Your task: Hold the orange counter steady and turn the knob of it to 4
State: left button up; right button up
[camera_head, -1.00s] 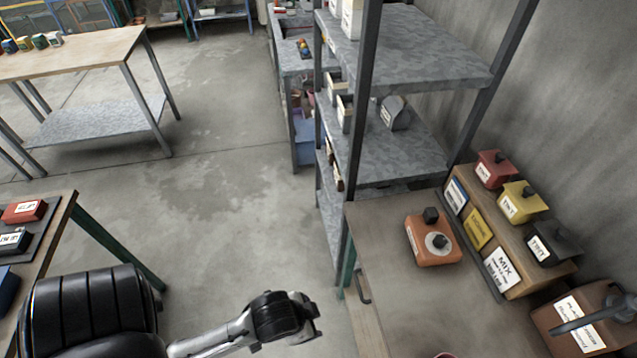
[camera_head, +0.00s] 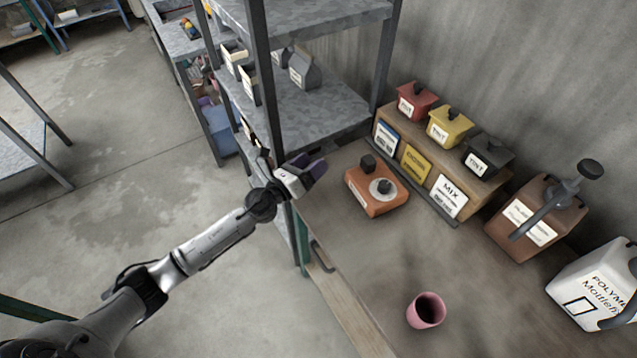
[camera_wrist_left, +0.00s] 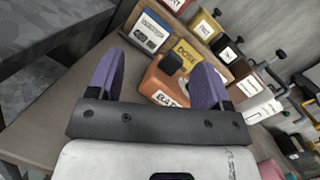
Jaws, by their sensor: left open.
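The orange counter (camera_head: 377,197) sits on the bench near its back left, with a dark block on its rear corner and a round pale dial with a dark knob (camera_head: 384,186) on top. My left gripper (camera_head: 314,165) is open and empty, just left of the counter and apart from it. In the left wrist view its two purple fingers (camera_wrist_left: 158,82) are spread wide, and the orange counter (camera_wrist_left: 166,87) shows beyond and between them, partly hidden by the right finger. My right gripper is not in view.
A wooden rack (camera_head: 436,183) with red, yellow and black tint boxes stands behind the counter. A pink cup (camera_head: 426,310), a brown container (camera_head: 535,219) and a white jug (camera_head: 597,285) stand on the bench. A metal shelf (camera_head: 290,105) rises close behind the left gripper.

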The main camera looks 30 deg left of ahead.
aim_at(364, 164)
pick_arm(q)
jog(key=d+f+m+g+h, duration=0.1)
jog(key=m, duration=0.1)
jog(key=d+f+m+g+h, duration=0.1)
jog(key=m, duration=0.2)
jog(key=s+d+f+m+h, duration=0.1)
jog(key=m, duration=0.1)
jog(key=shift+m+g+h, duration=0.4)
jog(key=shift+d+f+m+h, duration=0.25)
jog(key=shift+d+m+h, duration=0.05)
jog(key=shift+m, duration=0.3)
jog(key=x, duration=1.2)
jog(key=shift+w+d+f+b, duration=0.1)
jog(key=shift+d+f+b, duration=0.15)
jog(key=shift+b, duration=0.15)
jog(key=shift+w+d+g, duration=0.25)
jog(key=shift+w+g, duration=0.05)
jog(key=shift+w, duration=0.2)
